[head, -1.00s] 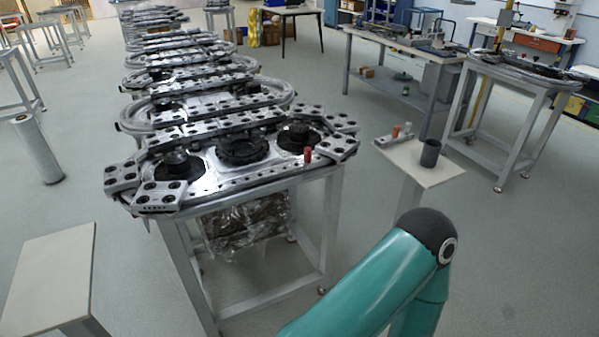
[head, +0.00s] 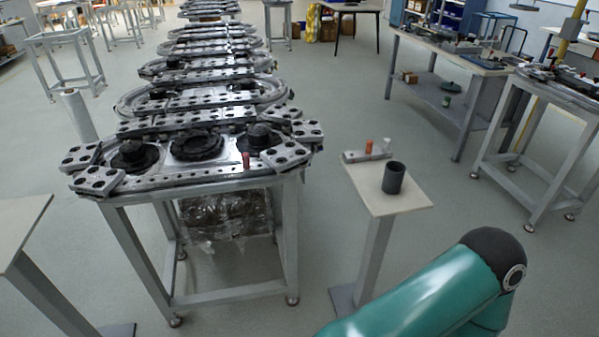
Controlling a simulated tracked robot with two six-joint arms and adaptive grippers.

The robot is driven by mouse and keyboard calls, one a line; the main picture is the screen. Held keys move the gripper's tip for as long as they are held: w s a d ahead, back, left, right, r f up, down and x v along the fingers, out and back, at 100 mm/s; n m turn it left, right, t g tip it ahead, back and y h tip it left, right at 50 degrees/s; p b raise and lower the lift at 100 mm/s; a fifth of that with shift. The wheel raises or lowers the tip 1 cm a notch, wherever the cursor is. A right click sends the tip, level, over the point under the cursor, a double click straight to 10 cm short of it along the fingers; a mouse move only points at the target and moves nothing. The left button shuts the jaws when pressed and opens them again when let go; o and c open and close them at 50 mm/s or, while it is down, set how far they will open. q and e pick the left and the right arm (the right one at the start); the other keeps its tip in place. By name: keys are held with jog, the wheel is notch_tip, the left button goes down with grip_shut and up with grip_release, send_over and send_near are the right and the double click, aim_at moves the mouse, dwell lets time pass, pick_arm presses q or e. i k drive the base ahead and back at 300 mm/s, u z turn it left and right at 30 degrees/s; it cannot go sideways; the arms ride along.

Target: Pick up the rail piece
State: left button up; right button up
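The ring track (head: 225,180) lies on a metal-framed table left of centre. Dark grey rail pieces with round holes sit at its ends, two at the left (head: 97,181) and several at the right (head: 285,154). A straight holed rail runs along its far side (head: 185,120). A small light grey bar (head: 353,157) lies at the back of the small stand; I cannot tell whether it is a rail piece. Neither of my grippers is in view. Only a teal link of my own arm shows at the lower right.
A red cylinder (head: 246,160) stands on the track. A pale tabletop (head: 20,225) is at the left edge. Floor is open between track table and stand.

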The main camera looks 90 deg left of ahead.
aim_at(203, 175)
jog(key=z, duration=0.3)
jog(key=i, duration=0.6)
jog(key=u, duration=2.25)
jog(key=i, duration=0.3)
jog(key=u, duration=2.45)
jog(key=k, duration=0.4)
jog(key=u, duration=0.4)
jog(key=i, duration=1.5)
jog(key=z, duration=0.5)
